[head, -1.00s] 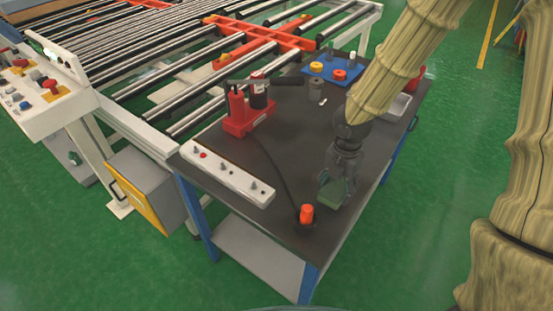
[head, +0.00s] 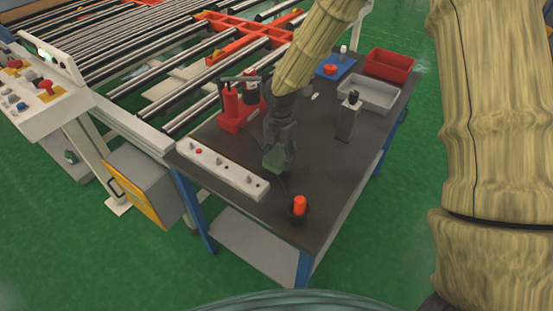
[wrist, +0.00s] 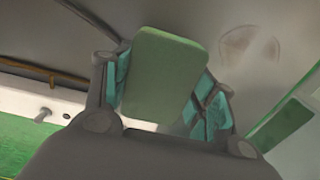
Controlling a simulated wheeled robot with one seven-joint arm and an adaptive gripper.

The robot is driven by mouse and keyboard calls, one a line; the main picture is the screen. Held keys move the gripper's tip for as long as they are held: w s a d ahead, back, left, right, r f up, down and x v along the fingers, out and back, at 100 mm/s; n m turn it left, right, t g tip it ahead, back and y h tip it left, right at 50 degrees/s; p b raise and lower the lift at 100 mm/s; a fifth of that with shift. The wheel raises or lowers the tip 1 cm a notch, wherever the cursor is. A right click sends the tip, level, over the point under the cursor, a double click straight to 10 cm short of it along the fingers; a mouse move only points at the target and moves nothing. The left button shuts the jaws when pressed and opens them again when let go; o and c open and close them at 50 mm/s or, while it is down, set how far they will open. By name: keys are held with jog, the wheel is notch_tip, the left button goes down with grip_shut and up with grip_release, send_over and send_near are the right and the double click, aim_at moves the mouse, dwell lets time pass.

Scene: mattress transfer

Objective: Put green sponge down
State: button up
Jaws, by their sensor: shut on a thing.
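The green sponge (head: 274,160) is held at the tip of my gripper (head: 277,150), over the dark tabletop (head: 330,165) in the head view. In the wrist view the sponge (wrist: 163,75) sits between the two teal-padded fingers of my gripper (wrist: 165,90), which are shut on it. I cannot tell whether the sponge touches the table. My arm hides part of the table behind the gripper.
A white switch panel (head: 222,168) lies along the left table edge. An orange-red knob (head: 299,205) stands at the front. A red pump-like device (head: 232,108) is behind.

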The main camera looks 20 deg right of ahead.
aim_at(276, 153)
jog(key=shift+w+a+r, duration=0.15)
jog(key=shift+w+a, duration=0.05)
jog(key=shift+a, duration=0.05)
jog(key=shift+w+a+f, duration=0.1)
jog(key=shift+f, duration=0.15)
jog(key=shift+f+p, duration=0.55)
jog(key=shift+f, duration=1)
jog(key=shift+f, duration=0.15)
jog(key=o, duration=1.1)
jog(key=shift+o, duration=0.2)
jog(key=shift+r+b, duration=0.6)
jog(key=shift+r, duration=3.3)
